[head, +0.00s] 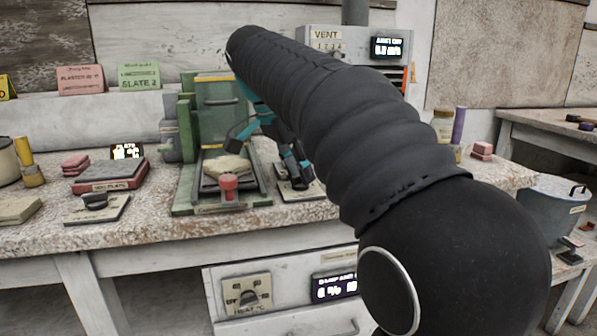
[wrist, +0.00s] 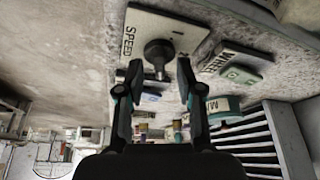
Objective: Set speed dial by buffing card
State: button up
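The speed dial is a dark round knob (wrist: 158,54) on a pale plate (wrist: 190,38) marked SPEED in the wrist view. In the head view its plate (head: 304,193) lies on the bench, partly hidden by my gripper (head: 292,172). In the wrist view my gripper (wrist: 160,72) is open. The knob appears between its fingertips, with gaps on both sides; I cannot tell how deep they reach. I cannot tell which is the buffing card.
Left of the dial stands a green machine (head: 187,140) with a red knob (head: 229,186) in front. Another dial (head: 95,201) lies further left. A heat dial (head: 248,296) is on the bench front. In the wrist view a small labelled plate (wrist: 240,75) lies beside the speed plate.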

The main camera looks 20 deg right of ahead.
grip_shut()
